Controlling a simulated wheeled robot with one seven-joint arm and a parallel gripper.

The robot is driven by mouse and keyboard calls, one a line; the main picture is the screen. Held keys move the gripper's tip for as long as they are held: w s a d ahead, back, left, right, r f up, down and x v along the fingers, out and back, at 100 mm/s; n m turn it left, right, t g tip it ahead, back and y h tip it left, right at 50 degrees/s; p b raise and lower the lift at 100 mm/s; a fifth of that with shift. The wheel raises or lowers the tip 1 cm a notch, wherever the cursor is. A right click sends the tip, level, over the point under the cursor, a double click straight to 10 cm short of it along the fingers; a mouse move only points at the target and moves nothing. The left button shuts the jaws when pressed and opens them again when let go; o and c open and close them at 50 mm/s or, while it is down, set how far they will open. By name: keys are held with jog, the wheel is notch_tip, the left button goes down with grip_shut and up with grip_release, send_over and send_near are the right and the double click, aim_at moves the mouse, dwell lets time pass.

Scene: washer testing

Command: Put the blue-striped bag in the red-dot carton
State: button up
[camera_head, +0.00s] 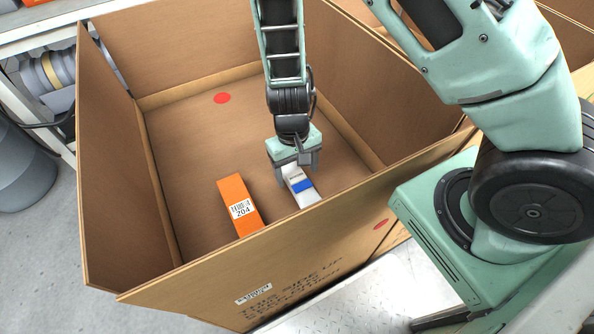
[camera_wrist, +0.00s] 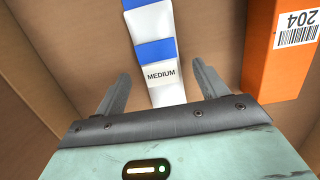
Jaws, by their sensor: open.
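The blue-striped bag (camera_head: 300,188) is white with blue bands. It is inside the red-dot carton (camera_head: 110,170), near the front wall. The carton is a large open brown box with a red dot (camera_head: 221,98) on its floor and another on its outer front. My gripper (camera_head: 295,162) is down inside the carton at the bag's rear end. In the wrist view the bag (camera_wrist: 160,72) reads MEDIUM and extends between the spread fingers of my gripper (camera_wrist: 160,92), with gaps on both sides. My gripper is open. I cannot tell whether the bag rests fully on the floor.
An orange box (camera_head: 237,200) marked 204 lies in the carton just left of the bag; it also shows in the wrist view (camera_wrist: 268,50). The carton's tall walls surround my gripper. The carton floor at the back left is clear. Another carton (camera_head: 575,12) stands at the right.

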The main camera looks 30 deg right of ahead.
notch_tip(320, 180, up, 10)
jog(key=w+p, duration=0.2)
jog(key=p, duration=0.1)
jog(key=s+a+r+n, duration=0.3)
jog(key=s+r, duration=0.5)
jog(key=r, duration=0.1)
jog(key=s+a+r+n+t, duration=0.1)
jog(key=s+a+r+n, duration=0.2)
jog(key=s+r, duration=0.4)
notch_tip(320, 180, up, 3)
jog(key=shift+s+f+n+t+y, duration=0.15)
jog(key=shift+s+n+t+y, duration=0.2)
jog(key=shift+n, duration=0.45)
jog(key=shift+a, duration=0.1)
notch_tip(320, 180, up, 12)
jog(key=p, duration=1.2)
